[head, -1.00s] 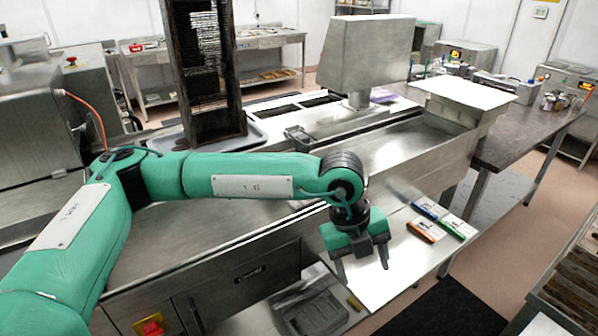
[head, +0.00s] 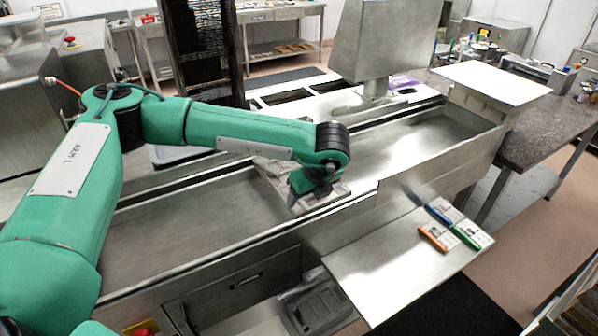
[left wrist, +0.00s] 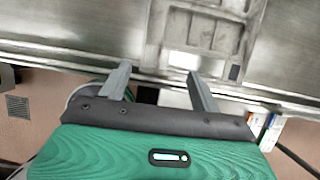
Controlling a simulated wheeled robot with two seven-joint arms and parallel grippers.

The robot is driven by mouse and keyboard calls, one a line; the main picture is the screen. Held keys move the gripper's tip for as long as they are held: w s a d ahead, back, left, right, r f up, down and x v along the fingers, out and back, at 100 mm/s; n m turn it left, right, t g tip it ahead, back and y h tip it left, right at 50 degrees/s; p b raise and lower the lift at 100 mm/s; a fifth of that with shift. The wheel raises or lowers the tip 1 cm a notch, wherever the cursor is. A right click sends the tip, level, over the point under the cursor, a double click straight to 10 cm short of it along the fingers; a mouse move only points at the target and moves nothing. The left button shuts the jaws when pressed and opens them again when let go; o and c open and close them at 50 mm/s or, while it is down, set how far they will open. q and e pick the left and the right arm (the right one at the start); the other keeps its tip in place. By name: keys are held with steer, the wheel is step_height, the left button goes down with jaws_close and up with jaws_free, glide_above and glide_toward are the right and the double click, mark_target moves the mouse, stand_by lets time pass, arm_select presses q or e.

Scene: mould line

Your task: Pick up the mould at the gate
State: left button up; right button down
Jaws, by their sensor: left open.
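A grey, ribbed mould (head: 272,174) lies on the metal line, partly hidden under my left forearm and gripper in the head view. In the left wrist view the mould (left wrist: 205,38) shows its ribbed face just beyond the fingers. My left gripper (head: 300,194) is over the front side of the mould at the line's near edge. In the left wrist view the left gripper (left wrist: 160,84) has its two fingers wide apart with nothing between them. Whether the fingers touch the mould cannot be told. I cannot make out a gate part. My right gripper is not in view.
A steel hood (head: 388,40) stands over the line behind. A side shelf (head: 385,270) holds several small coloured packs. A dark grey tray-like piece (head: 318,308) lies below the line. A tall dark rack (head: 203,50) stands at the back. The line's right stretch is clear.

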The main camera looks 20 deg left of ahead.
mark_target(300, 207)
arm_select(q)
steer(key=shift+s+a+f+p, duration=0.1)
steer(key=shift+a+f+p, duration=0.25)
steer(key=shift+f+p, duration=0.4)
steer(key=p+x, duration=0.2)
steer(key=x, duration=0.1)
steer(key=shift+a, duration=0.1)
steer(key=shift+a+f, duration=0.1)
steer(key=shift+f, duration=0.25)
steer(key=c, duration=1.2)
steer(key=shift+c, duration=0.2)
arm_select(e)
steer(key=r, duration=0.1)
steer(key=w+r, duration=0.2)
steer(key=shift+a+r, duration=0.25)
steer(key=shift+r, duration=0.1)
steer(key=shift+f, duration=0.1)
